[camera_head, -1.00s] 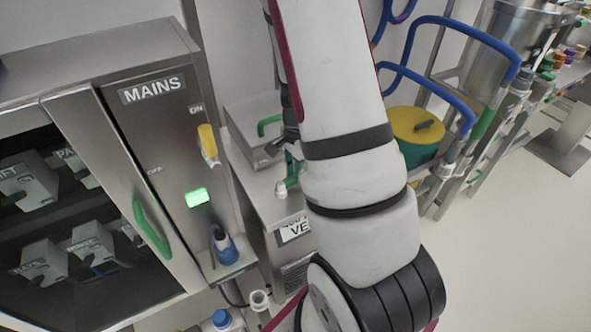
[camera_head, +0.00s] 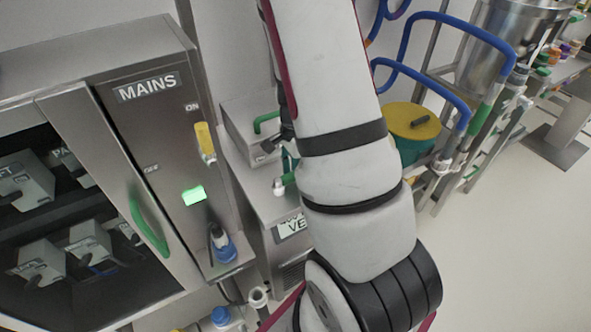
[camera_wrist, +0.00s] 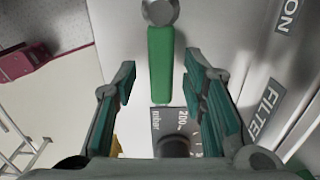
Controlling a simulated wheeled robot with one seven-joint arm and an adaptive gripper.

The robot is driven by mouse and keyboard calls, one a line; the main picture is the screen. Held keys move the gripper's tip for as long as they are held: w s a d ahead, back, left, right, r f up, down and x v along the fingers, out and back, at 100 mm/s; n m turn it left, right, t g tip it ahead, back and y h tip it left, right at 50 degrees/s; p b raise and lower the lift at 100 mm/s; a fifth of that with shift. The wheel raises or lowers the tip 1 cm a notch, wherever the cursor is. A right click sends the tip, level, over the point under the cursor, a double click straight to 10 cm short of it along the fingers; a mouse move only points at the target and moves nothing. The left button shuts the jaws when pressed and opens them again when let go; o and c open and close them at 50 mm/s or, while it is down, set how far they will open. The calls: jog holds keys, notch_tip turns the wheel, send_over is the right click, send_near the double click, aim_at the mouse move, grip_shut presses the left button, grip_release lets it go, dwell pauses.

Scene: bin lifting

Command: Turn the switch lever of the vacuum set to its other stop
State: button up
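The green switch lever (camera_wrist: 160,65) shows in the wrist view, running down the picture from a round metal pivot (camera_wrist: 160,12). My gripper (camera_wrist: 159,84) is open, with one teal-padded finger on each side of the lever and a visible gap on both sides. A dark gauge panel (camera_wrist: 170,120) marked "mbar" and "200" lies below the lever's free end. "ON" (camera_wrist: 289,16) and "FILTER" (camera_wrist: 261,110) labels are on the pale face to the right. In the head view my arm hides most of the gripper; the steel cabinet marked "VE" (camera_head: 262,203) stands beside it.
The MAINS cabinet (camera_head: 150,130) with a yellow lever (camera_head: 205,142) and lit green lamp (camera_head: 193,195) stands at left. A yellow-lidded green vessel (camera_head: 412,122) and blue hoses are at right. Open floor lies at lower right.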

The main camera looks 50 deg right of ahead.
notch_tip(320, 180, up, 12)
dwell(0.6)
dwell(0.5)
jog(key=s+a+r+n+t+y, duration=0.1)
jog(key=a+r+n+t, duration=0.1)
jog(key=a+r+n, duration=1)
jog(key=s+a+r+n+t+h, duration=0.1)
jog(key=s+a+r+n+t, duration=0.2)
jog(key=s+a+n, duration=0.6)
jog(key=shift+s+a+r, duration=0.25)
jog(key=shift+r, duration=0.85)
